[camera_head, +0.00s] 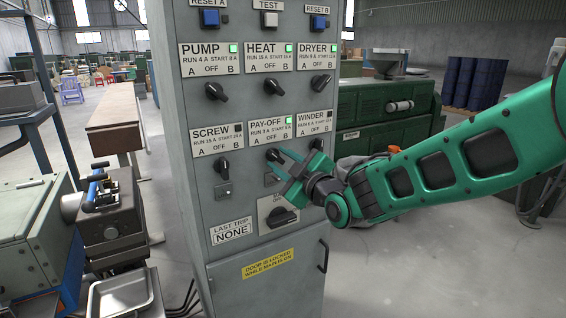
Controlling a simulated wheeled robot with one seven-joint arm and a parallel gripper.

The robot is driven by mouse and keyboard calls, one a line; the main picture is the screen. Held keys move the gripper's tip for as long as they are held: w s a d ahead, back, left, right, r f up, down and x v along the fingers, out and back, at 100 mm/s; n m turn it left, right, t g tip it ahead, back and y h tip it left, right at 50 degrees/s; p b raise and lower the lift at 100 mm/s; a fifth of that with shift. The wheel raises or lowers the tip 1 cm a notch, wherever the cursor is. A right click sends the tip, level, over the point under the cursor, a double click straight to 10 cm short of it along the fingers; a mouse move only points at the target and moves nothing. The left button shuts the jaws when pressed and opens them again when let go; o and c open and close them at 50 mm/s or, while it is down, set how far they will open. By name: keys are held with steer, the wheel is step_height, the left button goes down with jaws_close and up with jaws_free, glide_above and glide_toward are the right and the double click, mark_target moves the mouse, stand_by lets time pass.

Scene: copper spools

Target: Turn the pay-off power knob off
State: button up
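The pay-off power knob (273,155) is a black rotary knob below the PAY-OFF label (268,127) in the middle column of the grey cabinet. The label's small lamp (289,120) is green, and A, OFF and B are marked above the knob. My green gripper (285,170) is at this knob, reaching in from the right. Its fingers appear spread and partly cover the knob's lower right side and the fitting below it. I cannot tell whether they touch the knob, and its exact pointing direction is hard to read.
Similar knobs are close by: pump (216,91), heat (270,86), dryer (321,84), screw (222,166) and winder (316,145). A larger main knob (283,216) sits below my gripper. A door handle (323,256) sticks out lower right. Green machinery (385,125) stands behind my arm.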

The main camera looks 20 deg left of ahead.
steer(key=shift+w+a, duration=0.2)
steer(key=shift+a, duration=0.05)
